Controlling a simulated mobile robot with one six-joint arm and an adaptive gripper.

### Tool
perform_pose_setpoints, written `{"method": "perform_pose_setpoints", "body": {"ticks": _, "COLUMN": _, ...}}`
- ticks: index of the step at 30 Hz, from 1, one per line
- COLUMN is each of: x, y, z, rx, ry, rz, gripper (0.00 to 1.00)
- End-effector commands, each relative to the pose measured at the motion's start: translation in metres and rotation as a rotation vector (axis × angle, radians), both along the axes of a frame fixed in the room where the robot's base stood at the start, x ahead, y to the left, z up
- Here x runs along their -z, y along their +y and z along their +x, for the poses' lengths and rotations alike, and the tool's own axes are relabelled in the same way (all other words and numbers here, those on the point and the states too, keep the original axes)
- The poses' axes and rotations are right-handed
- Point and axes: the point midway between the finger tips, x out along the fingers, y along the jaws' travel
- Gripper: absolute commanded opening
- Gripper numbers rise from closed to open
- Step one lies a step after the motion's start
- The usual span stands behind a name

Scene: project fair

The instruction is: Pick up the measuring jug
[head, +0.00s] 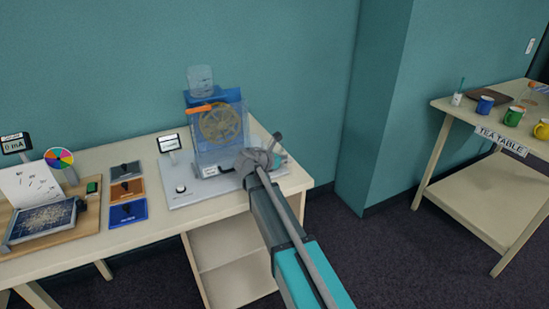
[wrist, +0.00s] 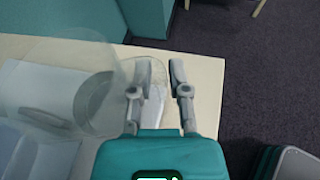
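A clear, jug-like vessel (head: 200,78) sits on top of the blue water-wheel model (head: 218,125) on the long table; I cannot tell for sure that it is the measuring jug. My gripper (head: 278,138) is at the right of the model, above the table's right end. In the wrist view my gripper (wrist: 162,66) is open, its two fingers apart. A pale, see-through piece (wrist: 155,103) shows between the fingers, closer to the left one. Large clear shapes (wrist: 50,80) fill the left; their outlines are faint. My gripper and arm hide part of the table beside the model.
The long table (head: 160,225) also bears a small display (head: 169,143), coloured panels (head: 128,212), a color wheel (head: 59,158) and a board with papers (head: 30,185). A tea table (head: 470,110) with mugs stands at the right. Dark floor lies between.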

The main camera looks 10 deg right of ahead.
Motion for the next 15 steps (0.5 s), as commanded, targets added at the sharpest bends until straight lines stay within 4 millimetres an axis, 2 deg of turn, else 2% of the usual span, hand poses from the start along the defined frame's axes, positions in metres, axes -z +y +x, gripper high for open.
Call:
{"method": "perform_pose_setpoints", "body": {"ticks": 5, "x": 0.0, "y": 0.0001, "z": -0.0001, "rx": 0.0, "ry": 0.0, "rz": 0.0, "gripper": 0.21}}
{"method": "perform_pose_setpoints", "body": {"ticks": 8, "x": 0.0, "y": 0.0001, "z": -0.0001, "rx": 0.0, "ry": 0.0, "rz": 0.0, "gripper": 0.02}}
{"method": "perform_pose_setpoints", "body": {"ticks": 9, "x": 0.0, "y": 0.0001, "z": -0.0001, "rx": 0.0, "ry": 0.0, "rz": 0.0, "gripper": 0.0}}
{"method": "perform_pose_setpoints", "body": {"ticks": 15, "x": 0.0, "y": 0.0001, "z": -0.0001, "rx": 0.0, "ry": 0.0, "rz": 0.0, "gripper": 0.0}}
